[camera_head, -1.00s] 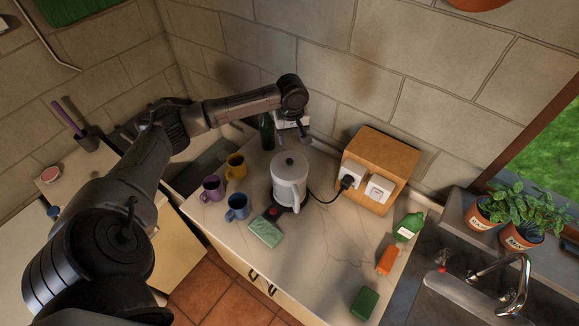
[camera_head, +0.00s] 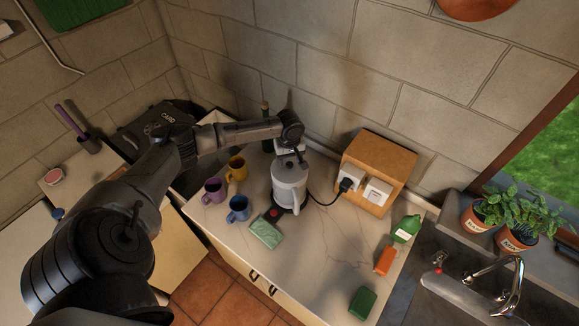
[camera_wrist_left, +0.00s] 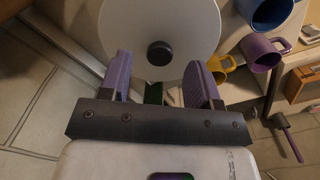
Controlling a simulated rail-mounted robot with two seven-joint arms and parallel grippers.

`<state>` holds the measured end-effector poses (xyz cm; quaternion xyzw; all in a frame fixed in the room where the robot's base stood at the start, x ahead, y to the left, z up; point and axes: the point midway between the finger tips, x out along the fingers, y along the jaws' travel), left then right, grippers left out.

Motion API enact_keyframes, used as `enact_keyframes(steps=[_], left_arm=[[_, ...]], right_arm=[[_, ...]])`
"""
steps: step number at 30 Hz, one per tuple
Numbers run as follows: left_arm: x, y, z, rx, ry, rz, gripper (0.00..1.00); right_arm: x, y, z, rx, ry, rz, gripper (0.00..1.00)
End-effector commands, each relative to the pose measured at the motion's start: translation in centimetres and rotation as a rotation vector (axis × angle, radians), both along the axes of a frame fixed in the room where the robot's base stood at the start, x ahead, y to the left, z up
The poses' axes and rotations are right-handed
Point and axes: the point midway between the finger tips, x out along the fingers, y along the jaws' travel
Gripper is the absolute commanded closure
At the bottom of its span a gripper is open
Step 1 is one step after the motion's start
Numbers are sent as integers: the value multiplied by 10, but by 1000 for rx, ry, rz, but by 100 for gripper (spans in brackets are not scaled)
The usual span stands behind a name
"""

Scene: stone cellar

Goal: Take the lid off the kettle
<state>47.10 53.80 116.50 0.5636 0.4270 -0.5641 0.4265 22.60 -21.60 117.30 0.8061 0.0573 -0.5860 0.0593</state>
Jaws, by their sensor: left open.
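The white kettle (camera_head: 288,192) stands upright on its dark base on the marble counter, handle toward the front. Its lid is largely covered by my left gripper (camera_head: 290,157) in the head view. In the left wrist view the round white lid (camera_wrist_left: 180,28) shows with its black knob (camera_wrist_left: 160,53). My left gripper's purple fingers (camera_wrist_left: 158,66) are open, one to either side of the knob and short of it or just around it; I cannot tell how near they are in height. Nothing is between them in a grip. My right gripper is not in view.
Purple (camera_head: 214,191), yellow (camera_head: 237,168) and blue (camera_head: 238,208) mugs stand left of the kettle. A wooden box with sockets (camera_head: 378,172) stands right, joined by the kettle's cord.

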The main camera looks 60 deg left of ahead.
Motion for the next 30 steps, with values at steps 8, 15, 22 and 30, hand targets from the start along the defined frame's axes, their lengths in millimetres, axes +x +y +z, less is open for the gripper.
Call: enact_keyframes(steps=[8,15,22,30], left_arm=[[0,0,-23,0,0,-1,43],[0,0,-24,1,-1,-1,43],[0,0,-24,1,-1,-1,64],[0,0,-24,1,-1,-1,90]], right_arm=[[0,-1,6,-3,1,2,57],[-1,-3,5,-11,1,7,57],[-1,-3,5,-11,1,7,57],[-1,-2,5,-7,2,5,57]])
